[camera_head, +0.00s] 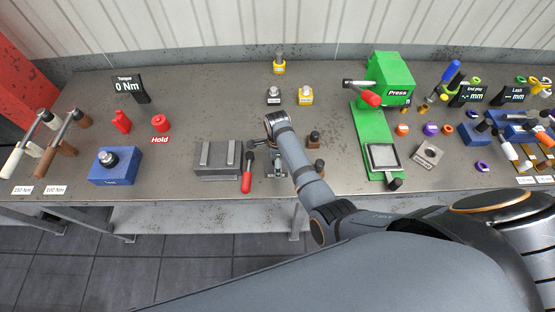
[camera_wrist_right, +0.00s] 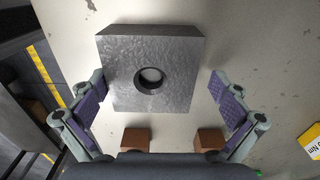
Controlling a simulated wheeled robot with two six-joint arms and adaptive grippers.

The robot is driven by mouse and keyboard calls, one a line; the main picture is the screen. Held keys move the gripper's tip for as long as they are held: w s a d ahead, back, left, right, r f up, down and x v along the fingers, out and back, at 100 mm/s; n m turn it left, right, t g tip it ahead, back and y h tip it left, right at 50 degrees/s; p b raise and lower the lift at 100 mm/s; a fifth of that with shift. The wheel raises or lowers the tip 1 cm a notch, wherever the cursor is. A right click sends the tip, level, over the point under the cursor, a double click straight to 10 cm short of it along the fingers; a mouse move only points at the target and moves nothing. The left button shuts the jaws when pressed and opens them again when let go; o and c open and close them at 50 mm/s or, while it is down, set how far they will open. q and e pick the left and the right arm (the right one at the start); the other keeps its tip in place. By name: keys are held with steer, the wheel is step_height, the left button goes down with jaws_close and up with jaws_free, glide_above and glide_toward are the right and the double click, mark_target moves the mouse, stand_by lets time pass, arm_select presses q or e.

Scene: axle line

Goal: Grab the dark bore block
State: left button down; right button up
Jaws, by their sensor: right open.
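The dark bore block is a square, dark grey metal block with a round hole through its middle; it lies in the right wrist view (camera_wrist_right: 120,72). My right gripper (camera_wrist_right: 159,86) is open over it, with one purple-padded finger on either side. The left finger is close to the block's left edge, and there is a gap at the right finger. I cannot tell whether either pad touches. In the head view my right gripper (camera_head: 277,165) points down at the table, and the arm and gripper largely hide the block there. My left gripper is not in view.
Two brown blocks (camera_wrist_right: 136,140) (camera_wrist_right: 210,139) stand close below the bore block in the wrist view. A grey vise-like fixture (camera_head: 218,175) and red-handled lever (camera_head: 247,172) are to the left. The green press (camera_head: 388,80) stands to the right. Table (camera_head: 185,120) is clear at left-centre.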

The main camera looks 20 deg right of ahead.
steer(key=shift+a, duration=0.15)
steer(key=shift+s+a+r, duration=0.15)
steer(key=shift+s+a, duration=0.05)
steer(key=shift+a, duration=0.05)
steer(key=shift+c, duration=0.8)
steer(key=shift+s+a+r, duration=0.2)
steer(key=shift+s, duration=0.15)
steer(key=c, duration=0.5)
steer(key=shift+d, duration=0.1)
steer(key=shift+c, duration=1.2)
steer(key=shift+w+d+f, duration=0.1)
steer(key=shift+c, duration=1.2)
steer(key=c, duration=0.5)
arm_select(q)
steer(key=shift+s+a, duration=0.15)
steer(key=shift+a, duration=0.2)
arm_select(e)
steer(key=shift+w, duration=0.1)
steer(key=shift+c, duration=0.7)
steer(key=shift+d, duration=0.1)
